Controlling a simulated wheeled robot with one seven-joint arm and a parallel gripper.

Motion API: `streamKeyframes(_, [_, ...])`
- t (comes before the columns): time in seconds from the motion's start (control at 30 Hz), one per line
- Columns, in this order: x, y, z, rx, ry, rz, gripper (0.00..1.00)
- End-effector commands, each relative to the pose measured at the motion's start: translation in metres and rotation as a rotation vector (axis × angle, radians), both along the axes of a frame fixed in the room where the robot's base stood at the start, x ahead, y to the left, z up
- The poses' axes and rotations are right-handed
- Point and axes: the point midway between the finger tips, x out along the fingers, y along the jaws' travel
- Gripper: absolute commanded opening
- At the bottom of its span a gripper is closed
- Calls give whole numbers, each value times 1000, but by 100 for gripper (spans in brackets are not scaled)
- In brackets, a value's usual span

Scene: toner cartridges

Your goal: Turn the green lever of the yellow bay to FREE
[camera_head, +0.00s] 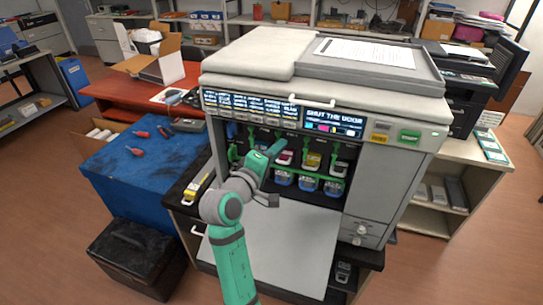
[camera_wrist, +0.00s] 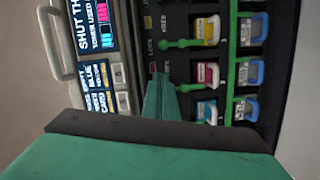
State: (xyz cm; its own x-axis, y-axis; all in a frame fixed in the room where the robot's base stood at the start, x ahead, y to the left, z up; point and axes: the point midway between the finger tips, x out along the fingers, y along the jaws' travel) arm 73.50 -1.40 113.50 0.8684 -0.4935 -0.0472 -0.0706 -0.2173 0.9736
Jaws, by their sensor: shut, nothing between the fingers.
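The yellow bay holds a yellow cartridge (camera_head: 312,161) in the open front of the printer. The cartridge also shows near the top of the wrist view (camera_wrist: 211,30). A green lever (camera_wrist: 185,44) lies beside it, its knob toward the label strip, which is upward on the printer. The strip's small lettering is hard to read. My gripper (camera_head: 277,147) is shut and empty, in front of the bays to the left of the yellow one. In the wrist view its green fingers (camera_wrist: 160,85) point near the magenta bay's lever, apart from the yellow lever. Contact cannot be told.
A magenta cartridge (camera_wrist: 208,74) sits beside the yellow one. Blue-handled bottles (camera_head: 308,184) stand below the bays. The lowered white door (camera_head: 275,240) lies under my arm. The printer's display (camera_head: 333,123) reads "SHUT THE DOOR". A blue-covered table (camera_head: 125,175) stands at left.

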Motion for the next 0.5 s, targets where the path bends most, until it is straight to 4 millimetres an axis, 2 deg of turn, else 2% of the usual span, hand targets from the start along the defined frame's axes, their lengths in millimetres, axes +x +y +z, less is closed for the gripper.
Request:
streamKeyframes(0.13, [24, -15, -1, 1, 1, -3, 0])
streamKeyframes(0.3, [29, -37, -6, 1, 0, -3, 0])
streamKeyframes(0.5, [32, -50, -9, 0, 0, -1, 0])
